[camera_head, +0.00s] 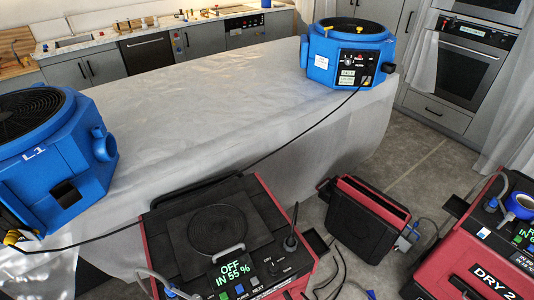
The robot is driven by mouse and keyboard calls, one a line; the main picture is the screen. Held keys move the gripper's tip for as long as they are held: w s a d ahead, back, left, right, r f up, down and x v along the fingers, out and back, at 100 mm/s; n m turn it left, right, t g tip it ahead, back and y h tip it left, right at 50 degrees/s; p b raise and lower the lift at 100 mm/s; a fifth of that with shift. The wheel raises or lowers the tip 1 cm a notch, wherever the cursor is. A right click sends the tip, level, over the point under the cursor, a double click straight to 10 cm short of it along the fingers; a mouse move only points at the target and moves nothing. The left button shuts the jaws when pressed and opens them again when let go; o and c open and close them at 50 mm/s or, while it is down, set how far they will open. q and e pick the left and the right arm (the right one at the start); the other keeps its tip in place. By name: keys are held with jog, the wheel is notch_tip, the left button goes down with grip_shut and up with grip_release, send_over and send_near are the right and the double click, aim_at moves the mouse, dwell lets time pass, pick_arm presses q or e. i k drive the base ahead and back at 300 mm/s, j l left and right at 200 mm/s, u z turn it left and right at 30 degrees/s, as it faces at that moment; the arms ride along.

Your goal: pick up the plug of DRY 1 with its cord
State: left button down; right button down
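A red and black dryer (215,230) stands at the lower middle, with a display reading "OFF IN 55 %". I see no DRY 1 label on it; the other dryer (480,250) at the right edge is marked DRY 2. Black cord (338,262) lies in loops on the floor to the right of the middle dryer. A small blue piece (370,294) shows at the bottom edge near these loops; I cannot tell whether it is a plug. Another blue piece (178,292) on a grey line is at the dryer's front left. Neither gripper is in view.
A plastic-covered island (200,90) carries a blue fan (348,55) at its far end. Another blue fan (50,150) is at left. A black cord crosses between them, near a yellow plug-like end (12,237). A red-black bin (365,220) stands between the dryers.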

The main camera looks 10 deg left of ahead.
aim_at(290, 243)
jog(key=l, duration=0.15)
jog(key=j+z, duration=0.25)
jog(key=j, duration=0.2)
jog(key=j+z, duration=0.25)
jog(key=j, duration=0.25)
jog(key=i+j, duration=0.1)
jog(key=i, duration=0.25)
jog(key=k+j+z, duration=0.1)
jog(key=j+z, duration=0.25)
jog(key=k+j+z, duration=0.1)
jog(key=j+z, duration=0.2)
jog(key=j, duration=0.2)
jog(key=k+j+z, duration=0.2)
jog(key=j+z, duration=0.15)
